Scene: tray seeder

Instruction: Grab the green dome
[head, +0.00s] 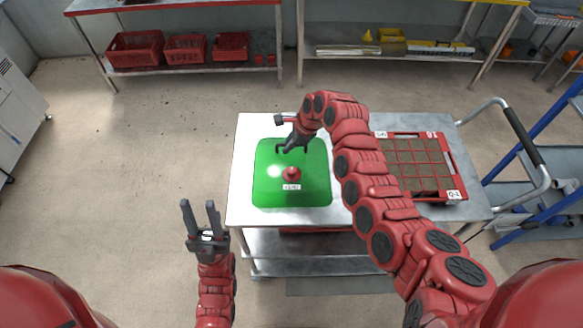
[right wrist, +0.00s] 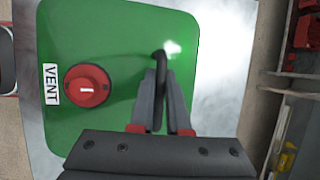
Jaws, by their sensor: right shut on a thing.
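The green dome (head: 262,185) lies on the left part of the metal cart top, with a red vent knob (head: 292,173) and a "VENT" label on it. It also fills much of the right wrist view (right wrist: 120,30). My right gripper (head: 287,148) is over the dome's far half, its fingers closed together (right wrist: 160,90) around a thin dark piece (right wrist: 160,60) that looks like a handle on the dome. The fingers partly hide this piece. My left gripper (head: 200,212) is open and empty, left of the cart, apart from the dome.
A red-framed tray (head: 459,178) with soil-filled cells stands on the right of the cart (head: 243,135). My right arm crosses above the cart between dome and tray. Shelves with red crates (head: 135,49) stand at the back. A blue-framed cart (head: 530,223) is at right.

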